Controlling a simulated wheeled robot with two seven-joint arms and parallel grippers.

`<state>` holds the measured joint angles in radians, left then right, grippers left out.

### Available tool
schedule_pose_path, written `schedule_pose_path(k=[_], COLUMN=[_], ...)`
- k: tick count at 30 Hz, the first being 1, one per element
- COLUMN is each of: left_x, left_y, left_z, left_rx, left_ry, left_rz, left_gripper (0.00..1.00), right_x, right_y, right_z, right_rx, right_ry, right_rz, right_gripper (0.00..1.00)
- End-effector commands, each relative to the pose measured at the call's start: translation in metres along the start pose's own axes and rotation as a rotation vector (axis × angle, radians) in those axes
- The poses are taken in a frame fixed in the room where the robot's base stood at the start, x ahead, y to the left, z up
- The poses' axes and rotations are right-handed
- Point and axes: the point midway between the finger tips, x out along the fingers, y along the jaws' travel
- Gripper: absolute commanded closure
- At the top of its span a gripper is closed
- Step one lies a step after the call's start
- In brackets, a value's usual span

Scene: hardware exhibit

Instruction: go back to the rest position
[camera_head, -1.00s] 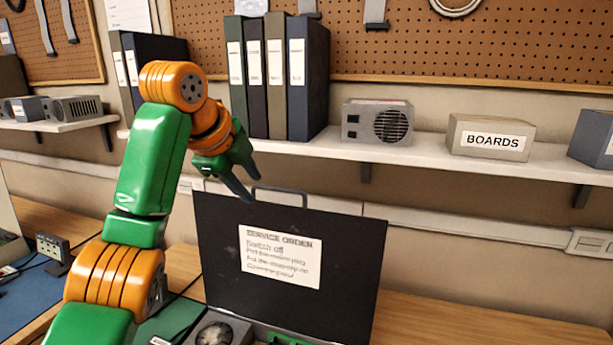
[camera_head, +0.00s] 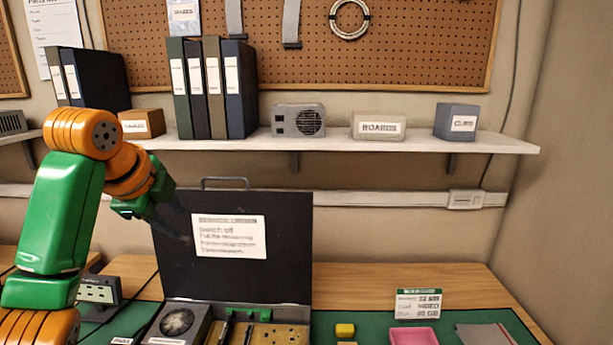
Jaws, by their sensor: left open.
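My left gripper (camera_head: 172,222) is at the end of the green and orange arm on the left of the head view. It is open and empty, in front of the left part of the open black case lid (camera_head: 285,262). Whether it touches the lid cannot be told, but it appears apart from it. My right gripper is not in view.
The open case holds a fan unit (camera_head: 178,322) and a yellow board (camera_head: 275,336). A pink tray (camera_head: 413,336), a yellow block (camera_head: 345,330) and a spec card (camera_head: 418,303) are to the right. A shelf (camera_head: 350,145) with binders (camera_head: 212,90) runs behind.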

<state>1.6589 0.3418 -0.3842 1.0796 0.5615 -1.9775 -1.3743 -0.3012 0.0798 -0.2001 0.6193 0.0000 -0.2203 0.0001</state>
Motion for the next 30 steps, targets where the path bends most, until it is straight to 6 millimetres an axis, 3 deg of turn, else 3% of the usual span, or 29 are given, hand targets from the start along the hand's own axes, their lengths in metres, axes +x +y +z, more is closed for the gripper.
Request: schedule_pose_path(k=[8, 14, 17, 21, 24, 27, 30], left_x=[0.063, 0.128, 0.162, 0.198, 0.202, 0.195, 0.185], left_y=[0.035, 0.094, 0.143, 0.244, 0.309, 0.353, 0.386], left_z=[-0.013, -0.029, -0.04, -0.055, -0.059, -0.06, -0.059], left_rx=[-0.093, -0.231, -0.34, -0.585, -0.769, -0.912, -1.025], left_ry=[-0.016, -0.022, -0.023, -0.03, -0.05, -0.076, -0.104], left_rz=[0.05, 0.102, 0.137, 0.204, 0.24, 0.261, 0.276], left_gripper=[0.58, 0.58, 0.58, 0.58, 0.58, 0.58, 0.58], right_x=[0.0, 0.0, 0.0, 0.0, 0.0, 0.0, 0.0], right_y=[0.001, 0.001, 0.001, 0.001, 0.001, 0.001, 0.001], right_z=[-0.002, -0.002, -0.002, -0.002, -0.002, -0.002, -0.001], right_rx=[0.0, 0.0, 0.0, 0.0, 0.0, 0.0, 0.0], right_ry=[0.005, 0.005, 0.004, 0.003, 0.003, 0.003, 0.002], right_rz=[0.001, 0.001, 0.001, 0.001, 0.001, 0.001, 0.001], right_gripper=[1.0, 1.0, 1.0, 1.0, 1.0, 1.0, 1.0])
